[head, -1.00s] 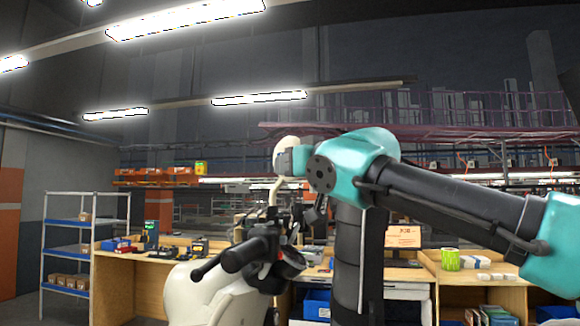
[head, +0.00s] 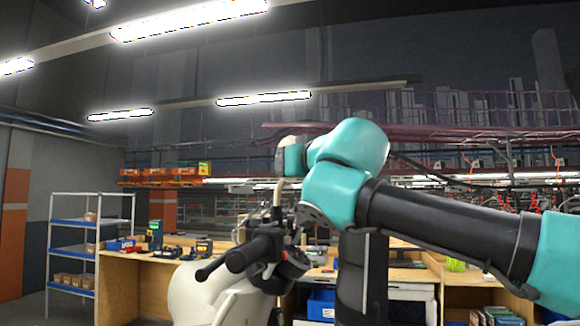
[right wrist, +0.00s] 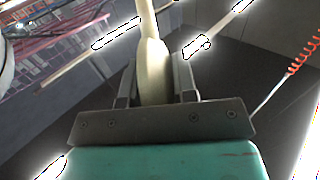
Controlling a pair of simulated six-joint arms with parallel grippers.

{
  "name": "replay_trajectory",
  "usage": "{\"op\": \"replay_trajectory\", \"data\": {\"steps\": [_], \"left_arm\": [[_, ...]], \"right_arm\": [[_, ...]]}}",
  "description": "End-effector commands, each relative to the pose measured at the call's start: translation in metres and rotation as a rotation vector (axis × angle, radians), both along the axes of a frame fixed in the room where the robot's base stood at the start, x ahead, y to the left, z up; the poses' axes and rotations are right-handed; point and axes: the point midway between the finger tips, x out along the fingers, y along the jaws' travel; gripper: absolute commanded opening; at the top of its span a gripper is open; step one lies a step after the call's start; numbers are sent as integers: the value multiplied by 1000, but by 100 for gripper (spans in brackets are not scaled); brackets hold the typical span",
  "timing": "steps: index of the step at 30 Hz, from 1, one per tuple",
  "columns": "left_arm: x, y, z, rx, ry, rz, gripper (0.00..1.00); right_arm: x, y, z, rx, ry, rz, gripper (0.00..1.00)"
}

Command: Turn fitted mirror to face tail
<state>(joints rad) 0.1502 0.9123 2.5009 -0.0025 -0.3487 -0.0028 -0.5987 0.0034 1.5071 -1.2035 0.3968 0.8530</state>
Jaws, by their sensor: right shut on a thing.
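The mirror is cream, with a thin stem (head: 278,190) that rises from the handlebar (head: 240,256) of a cream scooter body (head: 212,296) in the head view. Its head is mostly hidden behind my teal right wrist, so its facing cannot be told. In the right wrist view, the rounded cream mirror part (right wrist: 153,78) sits between the two fingers of my right gripper (right wrist: 154,68), which is shut on it. The stem runs up out of that picture. The right gripper's fingers are hidden in the head view. My left gripper is not in view.
A wooden bench (head: 120,289) with tools stands behind the scooter at left, near a wire shelf (head: 74,245) with boxes. Another bench holds a green item (head: 455,265) at right. The space above the scooter's left side is clear.

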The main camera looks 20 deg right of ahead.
Motion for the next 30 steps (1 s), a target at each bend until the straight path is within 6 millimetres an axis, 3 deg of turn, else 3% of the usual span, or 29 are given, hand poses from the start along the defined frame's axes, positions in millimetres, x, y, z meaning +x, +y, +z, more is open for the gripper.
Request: {"op": "replay_trajectory", "data": {"steps": [30], "left_arm": [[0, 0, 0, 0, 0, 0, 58]], "right_arm": [[1, 17, -2, -2, 5, -197, 0]]}}
